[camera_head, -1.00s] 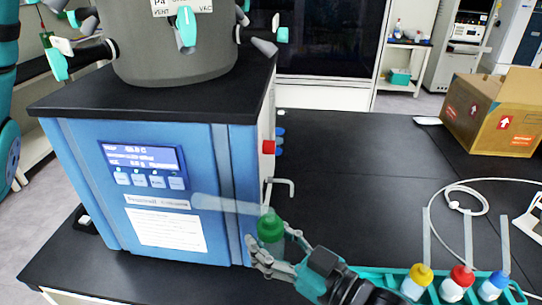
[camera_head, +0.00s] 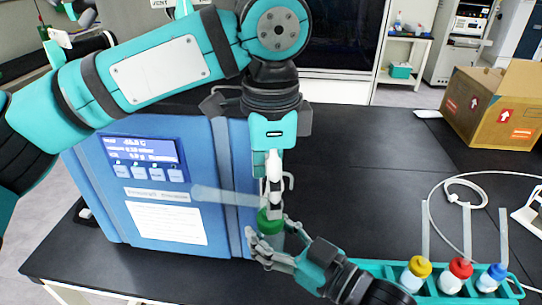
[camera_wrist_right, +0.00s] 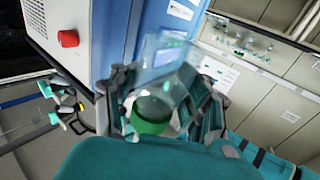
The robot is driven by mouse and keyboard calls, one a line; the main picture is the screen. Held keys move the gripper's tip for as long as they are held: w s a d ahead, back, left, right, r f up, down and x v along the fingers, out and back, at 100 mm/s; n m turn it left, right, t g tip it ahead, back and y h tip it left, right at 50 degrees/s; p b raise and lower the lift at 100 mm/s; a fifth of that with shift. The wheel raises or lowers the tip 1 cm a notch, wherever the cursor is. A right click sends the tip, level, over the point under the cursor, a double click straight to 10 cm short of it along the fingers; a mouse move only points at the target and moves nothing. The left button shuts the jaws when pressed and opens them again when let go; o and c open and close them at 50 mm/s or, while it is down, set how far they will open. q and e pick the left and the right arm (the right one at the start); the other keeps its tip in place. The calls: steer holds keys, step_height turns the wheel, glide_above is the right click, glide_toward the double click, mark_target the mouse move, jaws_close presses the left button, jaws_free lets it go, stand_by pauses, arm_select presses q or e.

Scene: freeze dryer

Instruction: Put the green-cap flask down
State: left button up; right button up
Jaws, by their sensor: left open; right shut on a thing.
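The green-cap flask (camera_head: 268,222) is in front of the right side of the blue freeze dryer (camera_head: 160,190). A clear tube reaches left from near its cap, across the dryer's front. My right gripper (camera_head: 268,248) is shut on the flask from below right. In the right wrist view the flask's clear body (camera_wrist_right: 165,65) and green cap (camera_wrist_right: 151,116) sit between the fingers (camera_wrist_right: 165,105). My left gripper (camera_head: 272,200) points down just above the green cap, open. Its fingers look narrow from here and I cannot tell whether they touch the flask.
A teal rack (camera_head: 442,297) at the lower right holds flasks with yellow (camera_head: 419,267), red (camera_head: 461,268) and blue (camera_head: 496,271) caps. A white cable (camera_head: 470,185) lies behind it. A cardboard box (camera_head: 490,110) stands at the back right. The black bench's middle is clear.

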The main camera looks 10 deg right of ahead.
arm_select(q)
steer(key=shift+f, duration=3.2)
steer(key=c, duration=1.3)
arm_select(e)
steer(key=o, duration=1.5)
steer(key=shift+o, duration=0.2)
